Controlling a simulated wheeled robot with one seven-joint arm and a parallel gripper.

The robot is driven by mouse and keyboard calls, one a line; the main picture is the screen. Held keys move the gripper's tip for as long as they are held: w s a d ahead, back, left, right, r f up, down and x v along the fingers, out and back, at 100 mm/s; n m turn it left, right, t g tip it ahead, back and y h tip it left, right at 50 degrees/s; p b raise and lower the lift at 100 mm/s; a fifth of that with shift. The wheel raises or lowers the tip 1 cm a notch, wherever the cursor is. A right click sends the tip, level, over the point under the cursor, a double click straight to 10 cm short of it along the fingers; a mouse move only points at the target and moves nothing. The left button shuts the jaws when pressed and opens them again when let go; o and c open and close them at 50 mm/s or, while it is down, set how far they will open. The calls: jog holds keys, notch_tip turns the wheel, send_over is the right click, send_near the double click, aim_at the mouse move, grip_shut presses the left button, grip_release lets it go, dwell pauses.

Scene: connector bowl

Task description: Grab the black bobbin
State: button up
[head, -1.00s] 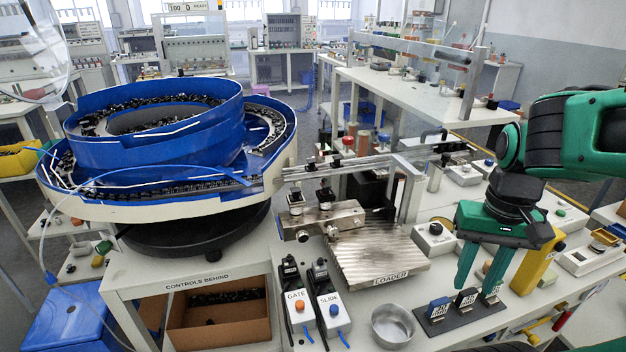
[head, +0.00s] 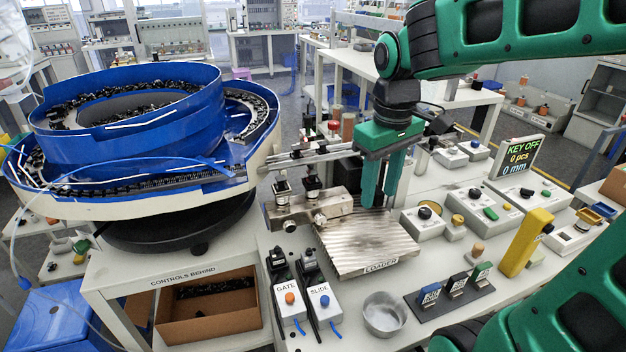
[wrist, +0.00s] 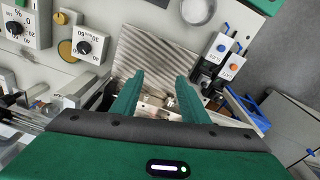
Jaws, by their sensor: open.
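My gripper (head: 380,192) is open, pointing down above the back of the ribbed metal loader plate (head: 370,243) in the head view. In the wrist view, nothing clear shows held between my gripper's fingers (wrist: 158,85); the loader plate (wrist: 150,50) lies beyond their tips. I cannot pick out a black bobbin for sure. Two small dark-topped posts (head: 312,183) stand on the metal block left of the gripper. The spot behind and below the fingers is partly hidden by them in the head view.
A blue bowl feeder (head: 130,140) full of small black parts stands at the left. Rails run from it towards the loader. GATE (head: 290,302) and SLIDE (head: 323,300) switches, a metal dish (head: 383,314) and a yellow stand (head: 526,243) occupy the front. A display (head: 517,156) reads KEY OFF.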

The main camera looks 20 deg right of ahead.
jog(key=w+a+r+n+y, duration=0.1)
jog(key=w+a+r+n, duration=0.3)
jog(key=w+a+n, duration=0.5)
jog(key=n+y, duration=0.1)
jog(key=n, duration=0.5)
send_near(312, 172)
notch_tip(312, 172, down, 3)
jog(key=shift+w+a+f+g, duration=0.1)
jog(key=shift+a+g, duration=0.05)
jog(key=shift+g, duration=0.15)
jog(key=shift+w+a+f, duration=0.1)
jog(key=shift+a+f, duration=0.05)
jog(key=shift+f, duration=0.7)
jog(key=shift+w+a+f, duration=0.1)
jog(key=shift+a+f, duration=0.05)
jog(key=shift+f, duration=0.7)
jog(key=shift+a+f, duration=0.2)
jog(key=shift+f, duration=0.65)
grip_shut()
